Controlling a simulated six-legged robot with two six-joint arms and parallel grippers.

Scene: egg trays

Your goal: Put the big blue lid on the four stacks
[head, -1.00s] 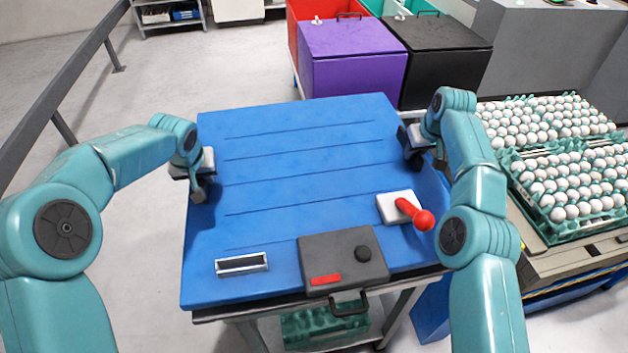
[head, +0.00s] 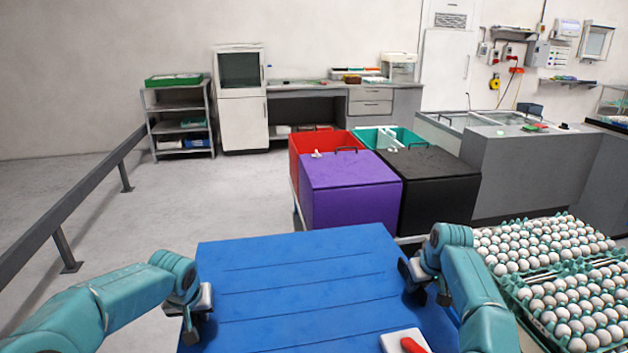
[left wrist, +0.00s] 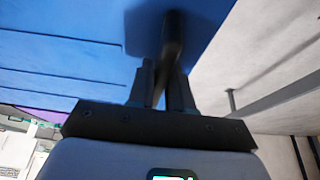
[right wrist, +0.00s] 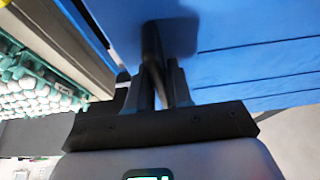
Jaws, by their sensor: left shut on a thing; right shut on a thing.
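The big blue lid (head: 310,285) is a wide flat panel with shallow grooves, lying roughly level in front of me. Its near part is cut off by the head view's lower edge. My left gripper (head: 190,325) is shut on a dark handle (left wrist: 172,40) at the lid's left edge. My right gripper (head: 418,285) is shut on a matching handle (right wrist: 152,45) at the right edge. The egg trays (head: 527,310), teal and full of white eggs, stand right of the lid, beside my right arm. I cannot tell how high they are stacked.
A purple box (head: 350,195) and a black box (head: 438,190) stand just beyond the lid's far edge, with a red bin (head: 310,148) behind. A grey rail (head: 60,200) runs along the left. Open floor (head: 200,190) lies between rail and boxes.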

